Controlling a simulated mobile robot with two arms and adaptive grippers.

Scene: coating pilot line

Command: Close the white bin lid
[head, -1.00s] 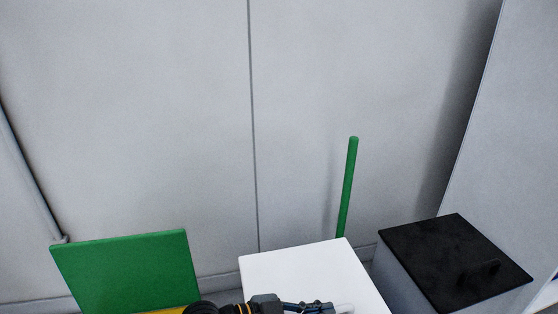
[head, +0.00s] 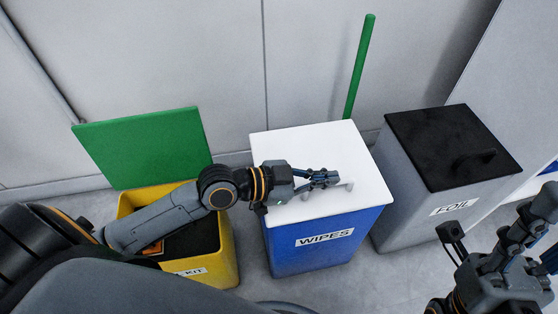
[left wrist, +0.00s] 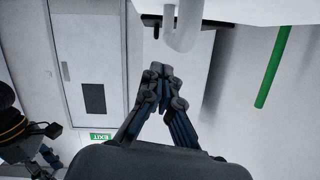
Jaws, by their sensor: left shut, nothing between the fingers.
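The white bin lid (head: 300,145) lies flat over the blue bin (head: 325,240) labelled WIPES, covering its top as far as I can see. A white handle (head: 312,192) sits on the lid's near part. My left gripper (head: 335,180) is shut and empty, just over the lid beside the handle. In the left wrist view, the fingertips (left wrist: 160,72) are together, just short of the white handle (left wrist: 186,28), with the lid (left wrist: 250,10) at the top. Contact cannot be told. My right gripper (head: 497,222) is open at the lower right, away from the lid.
A yellow bin (head: 226,250) stands left with its green lid (head: 145,145) raised; my left arm crosses over it. A grey bin (head: 405,205) labelled FOIL with a black lid (head: 440,140) stands right. A green pole (head: 360,65) rises behind the white lid.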

